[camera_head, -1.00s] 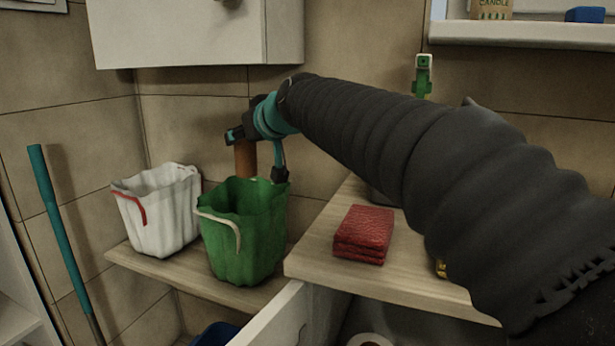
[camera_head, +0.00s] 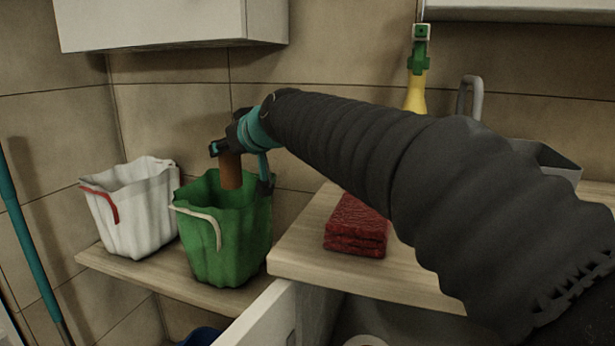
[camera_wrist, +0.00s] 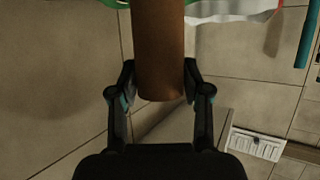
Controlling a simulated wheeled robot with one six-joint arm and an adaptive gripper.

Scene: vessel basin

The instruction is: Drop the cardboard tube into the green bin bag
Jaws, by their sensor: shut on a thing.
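The brown cardboard tube (camera_head: 231,170) stands upright with its lower end inside the mouth of the green bin bag (camera_head: 225,250). How deep it reaches is hidden by the bag's front wall. My gripper (camera_head: 237,160) is shut on the tube above the bag's opening. In the wrist view the tube (camera_wrist: 158,50) sits between the two fingers (camera_wrist: 158,88), and a bit of green shows at the top edge. The green bag stands open on a wooden shelf, with a pale strap on its front.
A white bag (camera_head: 135,215) with a red strap stands left of the green one on the shelf (camera_head: 160,272). Red folded cloths or sponges (camera_head: 357,226) lie on the counter (camera_head: 305,255). A spray bottle (camera_head: 416,85) stands behind my arm. A wall cabinet (camera_head: 160,25) hangs above.

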